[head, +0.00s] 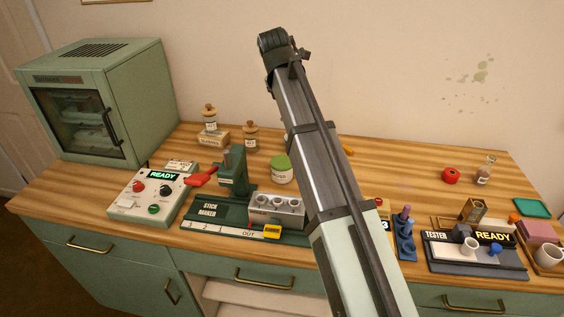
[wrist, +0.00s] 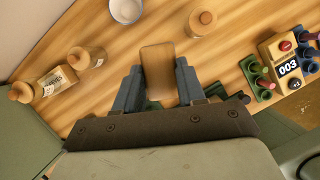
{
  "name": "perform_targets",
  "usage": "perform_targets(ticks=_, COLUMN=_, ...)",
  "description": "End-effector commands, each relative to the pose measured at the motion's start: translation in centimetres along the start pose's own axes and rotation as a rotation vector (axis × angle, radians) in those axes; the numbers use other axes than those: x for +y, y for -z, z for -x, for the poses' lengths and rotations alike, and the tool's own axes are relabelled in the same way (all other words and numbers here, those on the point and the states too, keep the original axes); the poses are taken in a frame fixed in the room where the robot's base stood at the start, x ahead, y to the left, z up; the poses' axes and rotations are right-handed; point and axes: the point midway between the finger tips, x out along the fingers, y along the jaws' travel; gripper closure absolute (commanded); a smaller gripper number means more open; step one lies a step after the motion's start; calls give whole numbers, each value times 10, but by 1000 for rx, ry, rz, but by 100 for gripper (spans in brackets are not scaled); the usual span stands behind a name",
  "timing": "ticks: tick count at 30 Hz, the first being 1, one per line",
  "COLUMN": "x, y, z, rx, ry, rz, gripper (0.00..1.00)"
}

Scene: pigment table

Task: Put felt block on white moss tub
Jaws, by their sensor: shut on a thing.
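My gripper (wrist: 159,70) is in the wrist view, its two blue-grey fingers on either side of a tan, rounded-edge block, the felt block (wrist: 157,58). It is shut on the block and holds it over the wooden table. In the head view the gripper and block do not show; only my raised arm is seen. A pale tub with a green lid (head: 281,170), which looks like the white moss tub, stands upright left of my arm in the head view. I cannot tell whether the white round vessel (wrist: 126,10) at the wrist view's top edge is the same tub.
Two cork-topped jars (head: 209,118) (head: 250,136) stand at the back left. A green stick maker (head: 232,180) and a control box (head: 152,192) stand in front. The tester (head: 478,253) is at the right. The back table right of my arm is mostly clear.

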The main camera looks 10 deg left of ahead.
Motion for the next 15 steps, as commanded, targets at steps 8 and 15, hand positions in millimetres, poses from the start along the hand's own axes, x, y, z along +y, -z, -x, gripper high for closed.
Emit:
perform_targets(ticks=8, x=17, y=32, z=-8, rx=0, ry=-17, rz=42, gripper=90)
perform_targets(ticks=15, x=18, y=41, z=-33, rx=0, ry=-17, rz=41, gripper=90)
